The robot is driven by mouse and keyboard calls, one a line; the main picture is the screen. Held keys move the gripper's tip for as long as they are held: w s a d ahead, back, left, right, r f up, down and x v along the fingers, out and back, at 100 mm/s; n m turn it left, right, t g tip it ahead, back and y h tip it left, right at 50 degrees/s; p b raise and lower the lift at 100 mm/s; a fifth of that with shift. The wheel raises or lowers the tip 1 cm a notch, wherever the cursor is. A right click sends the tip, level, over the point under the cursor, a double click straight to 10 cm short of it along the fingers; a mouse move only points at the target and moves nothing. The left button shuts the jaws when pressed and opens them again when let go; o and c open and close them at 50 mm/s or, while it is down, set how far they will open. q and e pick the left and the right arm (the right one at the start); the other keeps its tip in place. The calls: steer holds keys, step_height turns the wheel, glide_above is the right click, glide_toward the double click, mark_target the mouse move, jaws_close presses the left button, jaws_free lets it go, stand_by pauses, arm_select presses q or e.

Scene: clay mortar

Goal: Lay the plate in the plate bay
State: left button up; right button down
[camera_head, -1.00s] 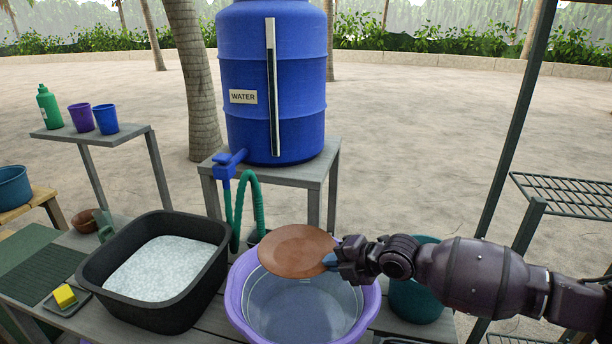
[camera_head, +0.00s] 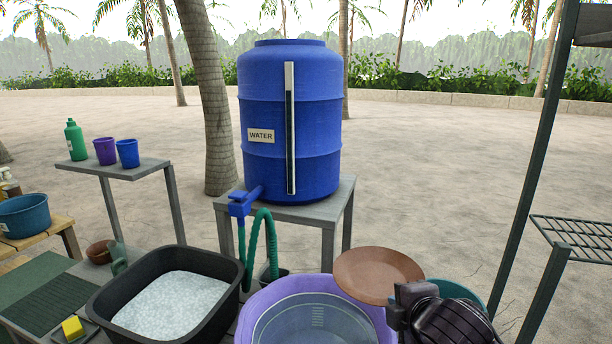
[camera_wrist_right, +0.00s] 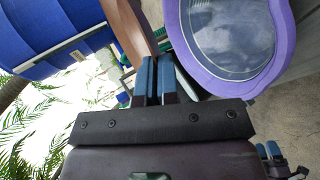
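A flat round brown plate (camera_head: 378,275) is held at its near edge by my right gripper (camera_head: 396,300), above the right side of the purple basin. In the right wrist view the plate (camera_wrist_right: 128,30) shows nearly edge-on, with the blue finger pads (camera_wrist_right: 154,78) close together at its rim. Dark parts with blue pads at the lower right of the right wrist view look like my left gripper (camera_wrist_right: 268,151); its opening is unclear. It is not in the head view. I cannot identify a plate bay for sure.
The purple basin (camera_head: 262,300) holds clear water. A black tub (camera_head: 108,295) of suds stands left of it. A blue water barrel (camera_head: 318,120) stands behind. A dark metal rack (camera_head: 575,238) with a wire shelf is at right, with open sand between.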

steer(key=s+d+f+m+h, duration=0.1)
steer(key=s+d+f, duration=0.3)
steer(key=s+f, duration=0.1)
steer(key=shift+f+m+h, duration=0.3)
steer(key=shift+f, duration=0.05)
